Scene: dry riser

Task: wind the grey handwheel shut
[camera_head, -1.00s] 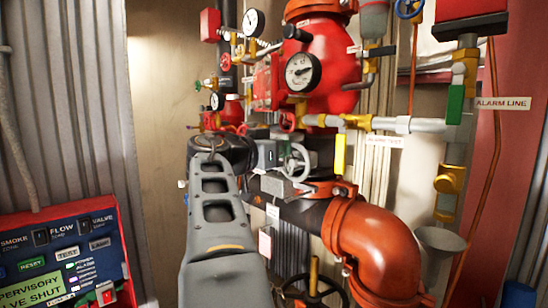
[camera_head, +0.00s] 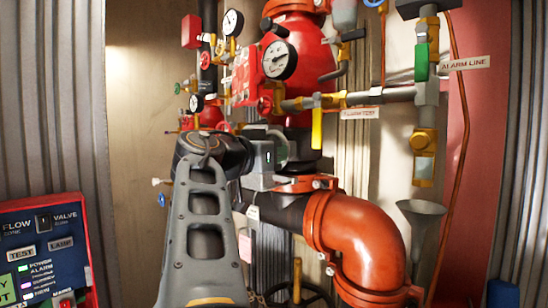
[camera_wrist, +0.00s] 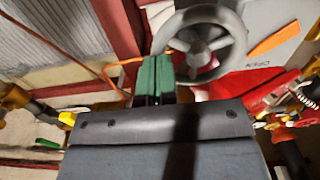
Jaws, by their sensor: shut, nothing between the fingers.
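The grey handwheel (camera_wrist: 240,40) has a thick rim and spokes and fills the top middle of the wrist view. In the head view its rim (camera_head: 283,147) shows only in part behind my wrist, which hides the rest. My gripper (camera_wrist: 157,62) has two green fingers pressed together, empty, at the lower left of the wheel's rim in the wrist view. The fingertips overlap the rim there; I cannot tell whether they touch it. A grey plate (camera_wrist: 275,55) with lettering that seems to read OPEN lies behind the wheel.
A red valve body with a gauge (camera_head: 279,60) stands above the wheel. A large orange pipe elbow (camera_head: 355,240) is below right. A yellow lever (camera_head: 316,128) hangs close to the right. A control panel (camera_head: 45,260) stands at the lower left.

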